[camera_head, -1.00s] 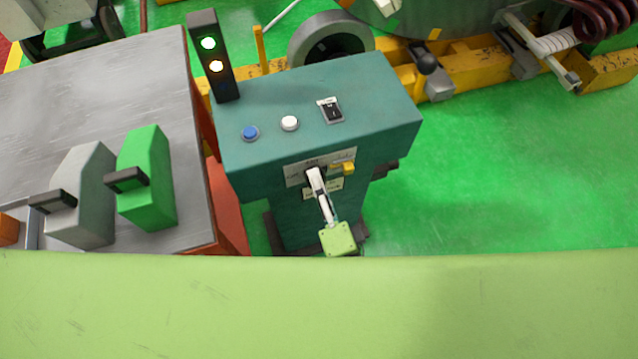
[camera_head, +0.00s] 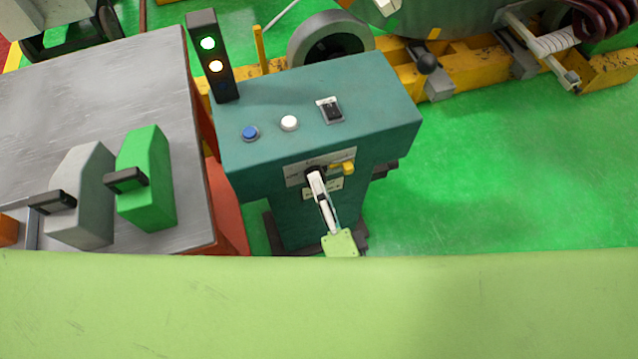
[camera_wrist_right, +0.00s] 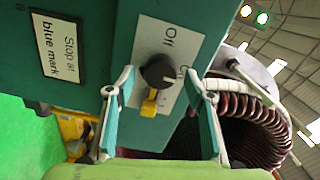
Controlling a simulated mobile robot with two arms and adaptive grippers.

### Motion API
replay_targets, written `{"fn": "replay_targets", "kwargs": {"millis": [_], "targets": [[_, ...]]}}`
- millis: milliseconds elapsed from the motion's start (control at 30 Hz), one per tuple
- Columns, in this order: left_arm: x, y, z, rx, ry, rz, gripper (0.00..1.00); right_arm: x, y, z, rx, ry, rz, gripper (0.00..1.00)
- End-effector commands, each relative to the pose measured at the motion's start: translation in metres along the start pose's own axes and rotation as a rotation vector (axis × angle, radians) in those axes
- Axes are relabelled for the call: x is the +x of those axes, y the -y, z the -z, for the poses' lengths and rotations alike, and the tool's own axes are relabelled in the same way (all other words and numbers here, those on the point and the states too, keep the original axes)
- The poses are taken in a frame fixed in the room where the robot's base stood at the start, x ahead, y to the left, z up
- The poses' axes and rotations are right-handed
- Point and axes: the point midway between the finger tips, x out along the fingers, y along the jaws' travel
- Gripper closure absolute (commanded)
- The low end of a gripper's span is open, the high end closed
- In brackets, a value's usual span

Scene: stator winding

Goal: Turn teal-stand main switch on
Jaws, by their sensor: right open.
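The teal stand (camera_head: 300,98) is in the middle of the head view, with a labelled switch plate on its front.
The stand's top carries a blue button (camera_head: 250,133), a white button (camera_head: 289,123), a black rocker switch (camera_head: 331,110) and a signal tower (camera_head: 212,55) with green and yellow-white lamps lit. A grey table (camera_head: 90,95) stands close on the left. Green floor (camera_head: 500,170) is clear on the right.

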Motion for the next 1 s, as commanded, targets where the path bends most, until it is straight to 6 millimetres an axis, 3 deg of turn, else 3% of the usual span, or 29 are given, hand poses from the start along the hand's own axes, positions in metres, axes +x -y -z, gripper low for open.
{"fn": "replay_targets", "kwargs": {"millis": [300,500,1000], "targets": [[0.000,0.000,0.001,0.000,0.000,0.000,0.48,-0.068,-0.001,-0.001,0.000,0.003,-0.003,0.52],[0.000,-0.001,0.001,0.000,-0.001,0.000,0.48,-0.097,0.000,0.000,0.000,0.001,-0.001,0.52],[0.000,-0.001,0.001,0.000,-0.001,-0.001,0.48,-0.106,0.000,0.000,0.001,0.000,0.001,0.52]]}}
